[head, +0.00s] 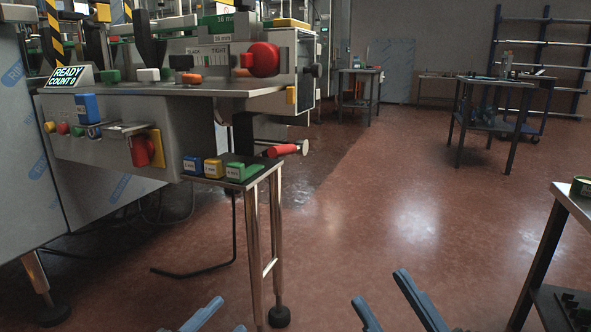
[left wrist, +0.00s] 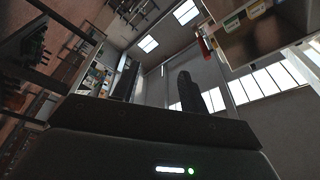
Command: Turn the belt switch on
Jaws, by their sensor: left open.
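The machine's front panel (head: 105,165) is at left in the head view. It carries a red rotary knob (head: 141,151) on a yellow plate, a blue block-shaped part (head: 88,107) and several small coloured buttons (head: 64,128). I cannot tell which of these is the belt switch, as labels are too small to read. A display (head: 66,78) reads "READY COUNT 0". My left gripper (head: 221,316) is open at the bottom edge, partly cut off, apart from the panel. My right gripper (head: 376,285) is open and empty at bottom centre, over the floor.
A large red knob (head: 263,60) is above. A table (head: 572,203) stands at right. The middle floor is clear.

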